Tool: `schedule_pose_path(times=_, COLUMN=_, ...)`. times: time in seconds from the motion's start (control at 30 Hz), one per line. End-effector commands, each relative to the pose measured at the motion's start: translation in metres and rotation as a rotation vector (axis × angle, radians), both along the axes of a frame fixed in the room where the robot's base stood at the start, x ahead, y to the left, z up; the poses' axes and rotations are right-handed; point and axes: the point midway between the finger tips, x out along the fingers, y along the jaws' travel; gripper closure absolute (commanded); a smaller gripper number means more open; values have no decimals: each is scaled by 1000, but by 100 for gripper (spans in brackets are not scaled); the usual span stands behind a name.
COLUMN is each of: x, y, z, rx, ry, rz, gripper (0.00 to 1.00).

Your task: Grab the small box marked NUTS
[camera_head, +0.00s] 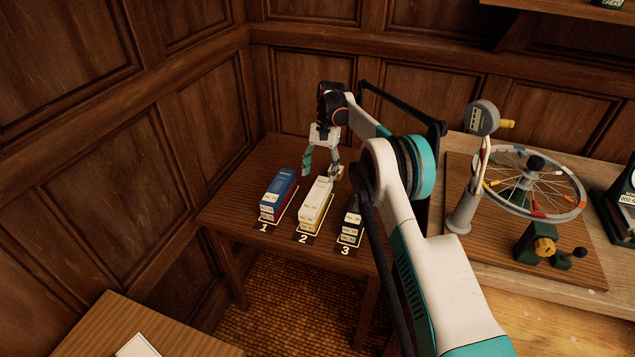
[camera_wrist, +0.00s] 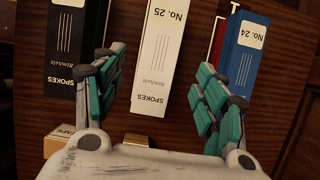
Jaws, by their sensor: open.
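My gripper (camera_head: 320,174) is open and points down over the dark side table, at the far end of the long boxes. In the wrist view its fingers (camera_wrist: 165,105) stand on both sides of the white SPOKES box marked No. 25 (camera_wrist: 158,60), with nothing held. Two small boxes sit at the bottom of that view, partly hidden by the gripper body: a cream-topped one (camera_wrist: 62,131) with partly covered lettering, and a tan one (camera_wrist: 134,139) with no readable label. I cannot read NUTS on anything. A small tan thing (camera_head: 340,171) shows beside the right finger in the head view.
A blue box (camera_head: 279,190) and a black box (camera_head: 351,222) flank the white one (camera_head: 316,203), above numbers 1 to 3. Wood-panelled walls close the table's left and back. A bench with a wheel stand (camera_head: 465,205) is at right.

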Motion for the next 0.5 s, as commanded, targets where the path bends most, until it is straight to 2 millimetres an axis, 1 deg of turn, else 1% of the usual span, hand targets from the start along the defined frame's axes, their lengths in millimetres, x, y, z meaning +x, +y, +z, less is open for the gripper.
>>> schedule_pose_path(times=0.03, x=3, y=-2, z=11, rx=0, ry=0, rz=0, gripper=34)
schedule_pose_path(times=0.2, x=10, y=-4, z=26, rx=0, ry=0, rz=1, gripper=34)
schedule_pose_path(times=0.5, x=12, y=-5, z=34, rx=1, ry=-3, rz=1, gripper=34)
